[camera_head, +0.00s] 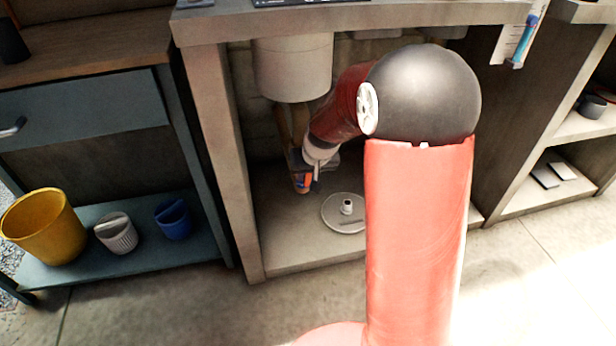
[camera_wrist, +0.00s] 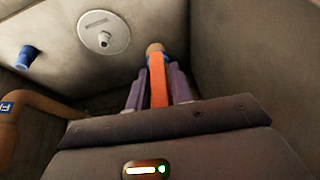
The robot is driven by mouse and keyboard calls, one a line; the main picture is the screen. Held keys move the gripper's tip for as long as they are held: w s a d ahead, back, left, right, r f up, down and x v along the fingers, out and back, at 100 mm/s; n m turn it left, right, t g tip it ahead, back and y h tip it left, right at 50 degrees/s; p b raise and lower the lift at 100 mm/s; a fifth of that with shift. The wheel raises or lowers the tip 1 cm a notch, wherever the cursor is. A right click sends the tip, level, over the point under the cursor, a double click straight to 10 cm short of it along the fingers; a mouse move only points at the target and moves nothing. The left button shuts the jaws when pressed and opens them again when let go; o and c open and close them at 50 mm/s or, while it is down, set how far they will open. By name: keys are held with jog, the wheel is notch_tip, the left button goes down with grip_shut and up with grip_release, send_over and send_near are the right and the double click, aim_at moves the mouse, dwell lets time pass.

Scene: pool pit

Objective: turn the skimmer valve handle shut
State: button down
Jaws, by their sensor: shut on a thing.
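The skimmer valve handle is an orange bar (camera_wrist: 158,82) with a blue part by its far end, at a copper-coloured pipe end (camera_wrist: 154,47). My gripper (camera_wrist: 160,76) has its two purple fingers on either side of the orange bar and is shut on it. In the head view, my gripper (camera_head: 309,180) is low inside the open cabinet, under the counter. A small orange and blue bit of the handle (camera_head: 304,185) shows there; my wrist and arm hide the rest. How far the handle is turned cannot be told.
A pale round disc with a knob (camera_head: 343,211) lies on the cabinet floor close by; it also shows in the wrist view (camera_wrist: 103,33). A white cylinder (camera_head: 292,68) hangs above. A copper-coloured pipe (camera_wrist: 38,108) and a blue cup-like thing (camera_wrist: 27,57) are at the left.

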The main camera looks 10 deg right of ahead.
jog(key=y+b, duration=0.1)
jog(key=b, duration=0.1)
jog(key=y+b, duration=0.1)
jog(key=b, duration=0.1)
jog(key=shift+d+f+m+y+b, duration=0.1)
jog(key=shift+f+m+y+b, duration=0.2)
jog(key=shift+f+b, duration=0.1)
jog(key=y+b, duration=0.2)
jog(key=shift+r+m+y+b, duration=0.2)
jog(key=shift+m+y+b, duration=0.1)
jog(key=y, duration=0.3)
jog(key=m+y, duration=0.1)
jog(key=shift+a+r+t, duration=0.25)
jog(key=shift+t, duration=0.15)
jog(key=m+y, duration=0.1)
jog(key=y, duration=0.2)
jog(key=m+t+y, duration=0.1)
jog(key=y, duration=0.2)
jog(key=shift+s+a+r, duration=0.1)
jog(key=shift+r, duration=0.05)
jog(key=shift+t+y, duration=0.3)
jog(key=c, duration=1.3)
grip_release()
jog(key=shift+c, duration=0.2)
jog(key=v, duration=0.7)
jog(key=shift+d, duration=0.35)
